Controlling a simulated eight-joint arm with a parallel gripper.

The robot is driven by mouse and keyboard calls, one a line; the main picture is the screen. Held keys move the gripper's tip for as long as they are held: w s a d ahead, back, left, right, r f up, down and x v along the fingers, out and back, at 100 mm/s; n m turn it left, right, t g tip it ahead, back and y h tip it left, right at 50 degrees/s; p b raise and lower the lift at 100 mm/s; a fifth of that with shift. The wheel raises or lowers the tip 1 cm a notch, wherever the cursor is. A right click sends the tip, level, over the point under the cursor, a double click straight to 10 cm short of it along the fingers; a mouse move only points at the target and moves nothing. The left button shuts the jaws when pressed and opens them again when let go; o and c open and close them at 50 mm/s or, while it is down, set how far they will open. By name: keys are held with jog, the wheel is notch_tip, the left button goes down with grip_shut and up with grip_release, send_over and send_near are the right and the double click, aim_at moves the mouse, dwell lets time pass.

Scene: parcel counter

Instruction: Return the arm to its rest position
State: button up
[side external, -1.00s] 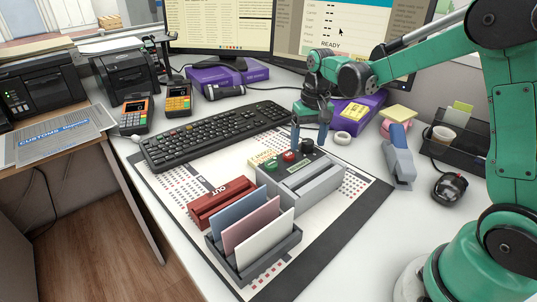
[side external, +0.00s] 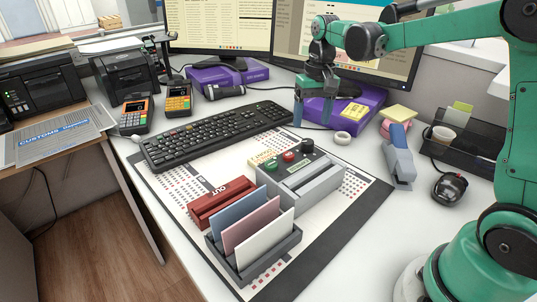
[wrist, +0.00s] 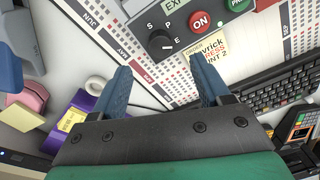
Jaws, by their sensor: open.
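My green arm reaches in from the right in the side view. My gripper (side external: 312,112) hangs above the desk behind the grey button box (side external: 300,183), pointing down, with its blue fingers apart and nothing between them. In the wrist view my gripper (wrist: 162,88) also shows open, its two blue fingertips spread over the calendar mat (wrist: 165,70) and desk. The box, with its red and green buttons and black knob, lies ahead of the fingers and apart from them.
Monitors (side external: 219,22) stand behind my gripper, close to it. A purple box (side external: 357,106), tape roll (side external: 342,138), blue-grey stapler (side external: 399,158) and mouse (side external: 449,187) lie to the right. The keyboard (side external: 215,135) is left; a red holder (side external: 221,201) and card tray (side external: 254,243) are in front.

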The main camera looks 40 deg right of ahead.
jog(key=shift+s+a+r, duration=0.2)
jog(key=shift+a+r, duration=0.05)
jog(key=shift+a, duration=0.05)
jog(key=s+a+n+t, duration=0.4)
jog(key=s+a+t, duration=0.3)
jog(key=s, duration=0.2)
jog(key=shift+s+a+r+n+h, duration=0.2)
jog(key=shift+a+r+n+h, duration=0.1)
jog(key=shift+r, duration=0.1)
